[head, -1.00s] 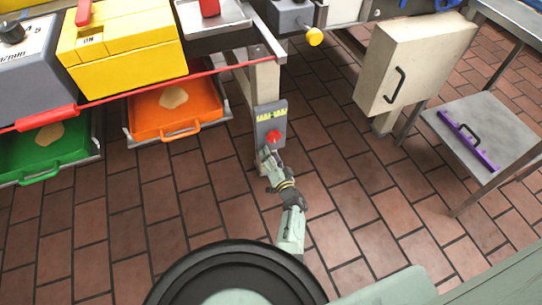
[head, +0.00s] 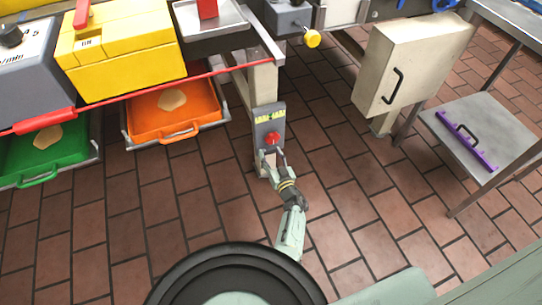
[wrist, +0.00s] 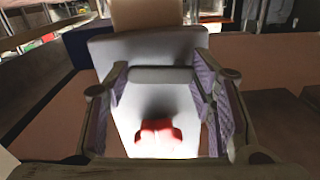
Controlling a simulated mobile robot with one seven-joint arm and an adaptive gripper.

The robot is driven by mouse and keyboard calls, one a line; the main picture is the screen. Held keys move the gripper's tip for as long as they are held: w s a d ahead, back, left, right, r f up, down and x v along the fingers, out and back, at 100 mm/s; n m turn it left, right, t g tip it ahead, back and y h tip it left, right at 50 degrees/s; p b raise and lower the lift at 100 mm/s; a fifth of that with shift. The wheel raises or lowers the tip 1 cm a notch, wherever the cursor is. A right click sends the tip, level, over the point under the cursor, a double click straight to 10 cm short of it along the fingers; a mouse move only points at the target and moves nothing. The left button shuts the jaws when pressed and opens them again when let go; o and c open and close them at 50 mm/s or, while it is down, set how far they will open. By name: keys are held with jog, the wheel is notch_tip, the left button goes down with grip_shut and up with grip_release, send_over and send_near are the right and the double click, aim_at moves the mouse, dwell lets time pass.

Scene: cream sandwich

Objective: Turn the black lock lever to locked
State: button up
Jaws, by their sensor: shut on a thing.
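A grey panel (head: 270,122) with a yellow striped label and a red knob (head: 272,138) is fixed to the cream post. In the wrist view the panel lies straight ahead, with a red knob (wrist: 158,137) low in the picture. A short grey bar (wrist: 160,75) crosses the panel. My gripper (head: 273,154) is just below the red knob in the head view. In the wrist view my gripper (wrist: 160,72) has its padded fingers at the two ends of the bar and is shut on it. I cannot make out a clearly black lever.
An orange tray (head: 217,113) and a green tray (head: 88,143) sit left of the post under the machines. A cream cabinet (head: 432,52) with a black handle and a grey side table (head: 512,138) with a purple bar (head: 490,162) are right. Tiled floor (head: 345,160) between is clear.

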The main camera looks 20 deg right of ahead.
jog(key=shift+r+n, duration=0.1)
jog(key=shift+n, duration=0.5)
jog(key=o, duration=1.2)
